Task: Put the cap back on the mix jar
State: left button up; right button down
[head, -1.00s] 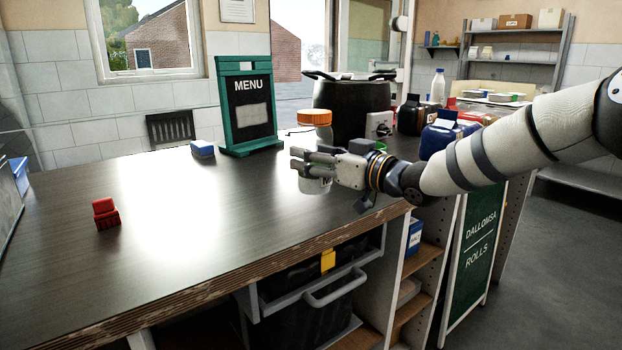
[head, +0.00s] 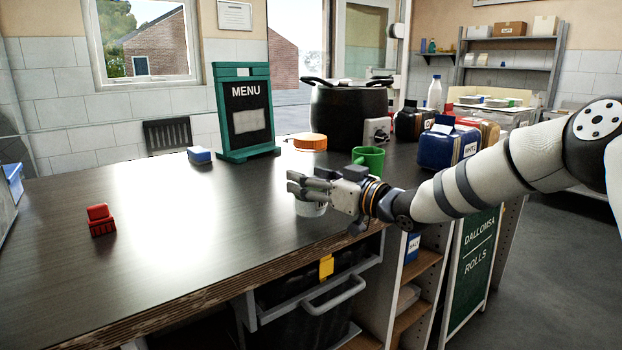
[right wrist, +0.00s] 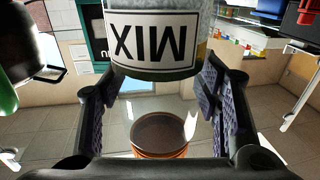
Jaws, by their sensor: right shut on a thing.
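My right gripper (head: 312,188) is shut on the mix jar (head: 310,209), whose pale lower part shows just under the fingers, low over or on the counter. In the right wrist view the jar's white MIX label (right wrist: 155,40) reads upside down, with a finger on each side. The orange cap (head: 310,142) shows in line above the gripper in the head view. In the right wrist view the cap (right wrist: 160,150) shows its dark round face, apart from the label. I cannot tell whether clear glass joins cap and jar. My left gripper is out of view.
A green mug (head: 369,158) stands close behind the right gripper. A black pot (head: 348,115), a blue canister (head: 447,147) and a menu board (head: 245,110) stand further back. The counter's left half is mostly clear, with a red object (head: 101,220) and a blue-white block (head: 199,155).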

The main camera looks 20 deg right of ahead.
jog(key=c, duration=0.6)
grip_release()
jog(key=shift+f, duration=0.15)
jog(key=shift+o, duration=0.2)
jog(key=shift+s+d+r, duration=0.2)
jog(key=shift+s+r, duration=0.1)
jog(key=shift+r, duration=0.05)
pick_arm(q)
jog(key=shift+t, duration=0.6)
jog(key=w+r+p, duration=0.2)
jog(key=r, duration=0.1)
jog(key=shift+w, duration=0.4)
pick_arm(e)
jog(key=v, duration=1.1)
jog(key=shift+s, duration=0.2)
jog(key=shift+f, duration=0.2)
